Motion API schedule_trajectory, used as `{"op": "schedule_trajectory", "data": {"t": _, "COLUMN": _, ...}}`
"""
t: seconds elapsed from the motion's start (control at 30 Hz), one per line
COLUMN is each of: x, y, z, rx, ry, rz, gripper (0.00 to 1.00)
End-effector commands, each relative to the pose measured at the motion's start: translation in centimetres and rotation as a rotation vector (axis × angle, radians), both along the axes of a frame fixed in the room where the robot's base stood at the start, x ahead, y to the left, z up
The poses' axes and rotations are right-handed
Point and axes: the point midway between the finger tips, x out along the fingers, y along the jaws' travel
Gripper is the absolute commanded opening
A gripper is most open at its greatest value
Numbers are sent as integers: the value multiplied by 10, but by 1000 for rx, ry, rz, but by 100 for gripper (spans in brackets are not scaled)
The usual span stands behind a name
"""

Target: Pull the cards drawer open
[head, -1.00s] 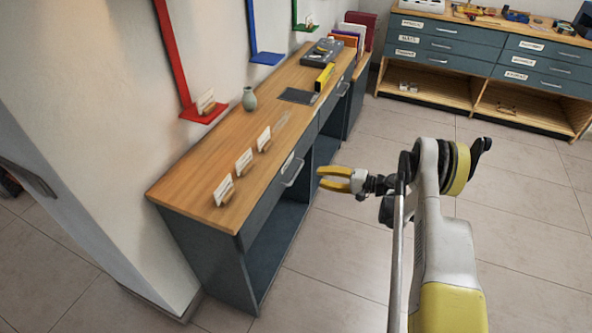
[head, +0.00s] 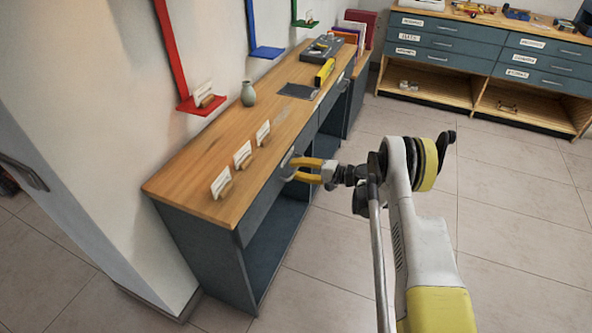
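The wooden-topped desk (head: 205,168) by the wall has a blue-grey drawer front (head: 263,205) on its near part, flush with the desk. This drawer's label is too small and covered to read, so I cannot confirm it says cards. Its metal handle (head: 288,165) is partly hidden by my gripper. My gripper (head: 290,169) has yellow fingers, spread with a gap between them. The fingertips are at the handle, one above and one below in the picture. I cannot tell whether they touch it. A second drawer handle (head: 343,87) shows farther along the desk.
Several small card holders (head: 242,155) stand on the desk, with a green vase (head: 248,94) behind. Below the drawer is an open bay (head: 270,240). A labelled drawer cabinet (head: 455,45) stands at the back right. The tiled floor (head: 520,220) on the right is clear.

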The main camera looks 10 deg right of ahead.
Motion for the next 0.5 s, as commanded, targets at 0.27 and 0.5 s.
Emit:
{"op": "schedule_trajectory", "data": {"t": 0.27, "x": 0, "y": 0, "z": 0, "rx": 0, "ry": 0, "rz": 0, "gripper": 0}}
{"op": "schedule_trajectory", "data": {"t": 0.5, "x": -8, "y": -12, "z": 0, "rx": 0, "ry": 0, "rz": -2, "gripper": 0}}
